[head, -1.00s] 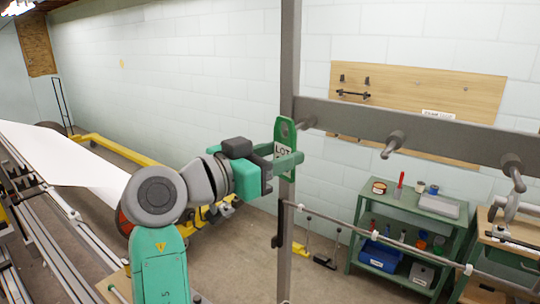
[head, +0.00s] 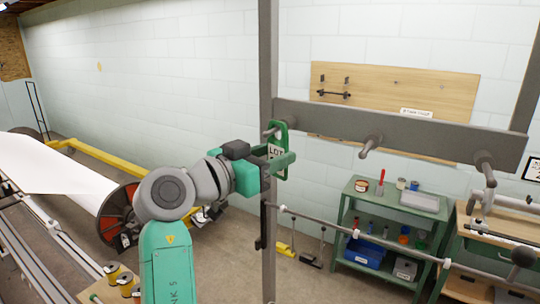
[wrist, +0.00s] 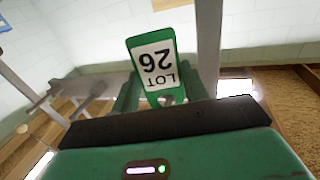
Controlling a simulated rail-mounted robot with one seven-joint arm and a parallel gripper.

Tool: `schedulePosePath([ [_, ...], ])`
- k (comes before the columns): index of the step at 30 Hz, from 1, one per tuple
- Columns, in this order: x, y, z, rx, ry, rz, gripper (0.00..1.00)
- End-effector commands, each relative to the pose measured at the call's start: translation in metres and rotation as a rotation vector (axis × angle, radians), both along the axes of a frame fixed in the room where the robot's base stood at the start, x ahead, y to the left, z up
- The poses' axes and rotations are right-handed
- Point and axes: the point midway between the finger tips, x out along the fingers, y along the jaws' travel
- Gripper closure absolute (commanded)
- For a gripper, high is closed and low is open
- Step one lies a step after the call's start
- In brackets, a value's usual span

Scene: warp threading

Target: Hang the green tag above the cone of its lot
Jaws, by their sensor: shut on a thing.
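My gripper (head: 285,161) is shut on the green tag (head: 284,133), which stands upright at the left end of a grey crossbar (head: 420,137). The tag also shows in the wrist view (wrist: 151,43), where its white label reads LOT 26 upside down between the fingers. The left peg (head: 268,134) of the crossbar overlaps the tag's top in the head view, its tip showing just left of the tag. I cannot tell whether it passes through the tag's hole. A middle peg (head: 371,143) and a right peg (head: 485,158) are bare. I cannot make out a cone below these pegs.
A grey upright post (head: 268,230) stands close behind my gripper. A thin rail (head: 320,222) runs below the crossbar. A green shelf cart (head: 385,205) and a workbench (head: 490,225) stand at the right. Several small spools (head: 125,282) sit at lower left. A white roll (head: 70,175) lies left.

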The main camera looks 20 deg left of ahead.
Motion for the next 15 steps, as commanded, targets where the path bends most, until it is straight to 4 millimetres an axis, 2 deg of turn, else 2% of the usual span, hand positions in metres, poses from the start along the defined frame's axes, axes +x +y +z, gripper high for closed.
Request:
schedulePosePath([
  [13,-0.0001,0.0000,0.0002,0.000,0.000,0.000,0.77],
  [14,-0.0001,0.0000,0.0002,0.000,0.000,0.000,0.50],
  [15,-0.0001,0.0000,0.0002,0.000,0.000,0.000,0.42],
])
